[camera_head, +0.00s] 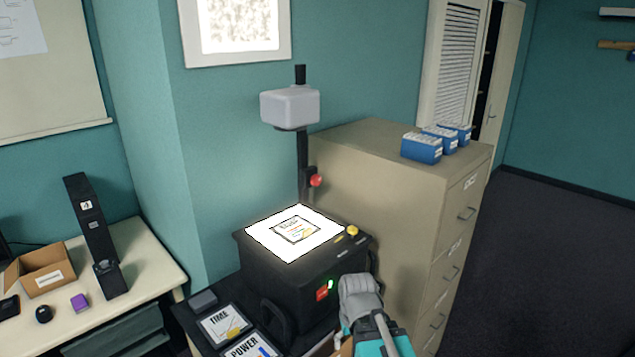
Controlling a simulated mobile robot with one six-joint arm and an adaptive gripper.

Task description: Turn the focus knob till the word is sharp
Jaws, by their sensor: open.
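The overhead projector (285,275) is a black box with a brightly lit top. A transparency (296,229) lies on the lit glass. A black post at its back carries the grey projector head (290,107). A red knob (316,181) sits on the post's right side, below the head; I take it as the focus knob. The bright picture on the wall screen (238,28) is blurred, cut off by the top edge, and I read no word in it. My gripper (358,286) is open at the box's front right corner, below and apart from the red knob. Its fingertips are hard to make out.
A yellow knob (352,231) sits on the box's top right edge. A beige filing cabinet (390,165) stands close behind on the right, with blue boxes (422,148) on top. Cards marked TIME (222,326) and POWER (250,347) lie at front left. Dark floor is clear at right.

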